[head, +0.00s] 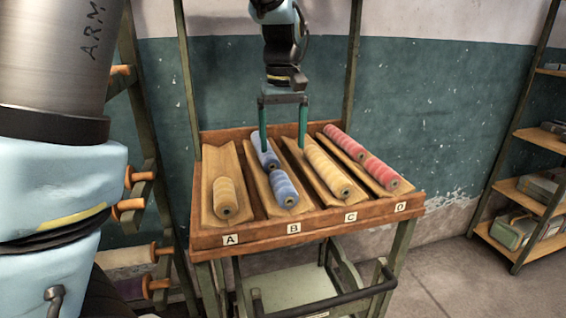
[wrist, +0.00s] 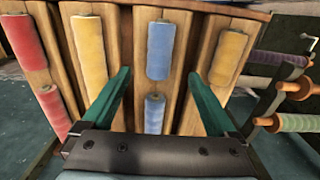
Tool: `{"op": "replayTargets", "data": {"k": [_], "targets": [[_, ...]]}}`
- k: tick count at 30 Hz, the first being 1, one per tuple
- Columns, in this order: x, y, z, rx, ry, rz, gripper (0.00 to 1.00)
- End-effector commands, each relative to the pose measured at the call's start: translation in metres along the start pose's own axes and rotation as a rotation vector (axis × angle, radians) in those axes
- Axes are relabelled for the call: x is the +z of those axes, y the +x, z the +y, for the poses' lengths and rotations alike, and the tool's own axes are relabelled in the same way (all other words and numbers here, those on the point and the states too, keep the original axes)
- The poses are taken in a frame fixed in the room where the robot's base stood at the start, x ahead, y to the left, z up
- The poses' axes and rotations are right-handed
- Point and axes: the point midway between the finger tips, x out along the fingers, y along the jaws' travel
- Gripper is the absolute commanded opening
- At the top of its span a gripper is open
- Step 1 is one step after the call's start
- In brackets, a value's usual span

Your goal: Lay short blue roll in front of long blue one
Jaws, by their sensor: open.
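Two blue rolls lie end to end in trough B. The front blue roll (head: 285,190) is near the tray's front lip and shows whole in the wrist view (wrist: 160,50). The rear blue roll (head: 268,158) is behind it, partly covered by a finger in the head view; its near end meets the edge of my palm in the wrist view (wrist: 154,113). I cannot tell surely which is longer. My gripper (head: 283,148) is open and empty, its green fingers wide apart over trough B, one to each side of the blue rolls' line.
The wooden tray (head: 265,236) is labelled A to D. A yellow roll (head: 225,198) lies in trough A, a longer yellow roll (head: 328,172) in C and two red rolls (head: 383,174) in D. Posts flank the tray. A shelf rack (head: 535,190) stands at right.

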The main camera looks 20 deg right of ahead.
Motion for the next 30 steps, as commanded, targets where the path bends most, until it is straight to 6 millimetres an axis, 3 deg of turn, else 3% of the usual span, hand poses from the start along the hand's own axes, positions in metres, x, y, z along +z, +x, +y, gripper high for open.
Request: {"op": "replayTargets", "data": {"k": [6, 14, 17, 22, 27, 30], "targets": [[0.0, -0.022, 0.0, 0.002, -0.001, 0.001, 0.93], [-0.003, -0.022, -0.009, 0.002, -0.006, 0.001, 0.93], [-0.009, -0.01, -0.036, 0.007, -0.017, 0.003, 0.93], [-0.012, 0.025, -0.121, 0.025, -0.038, 0.028, 0.93], [0.011, 0.061, -0.205, 0.029, -0.041, 0.071, 0.93], [0.032, 0.078, -0.243, 0.023, -0.039, 0.095, 0.93]]}}
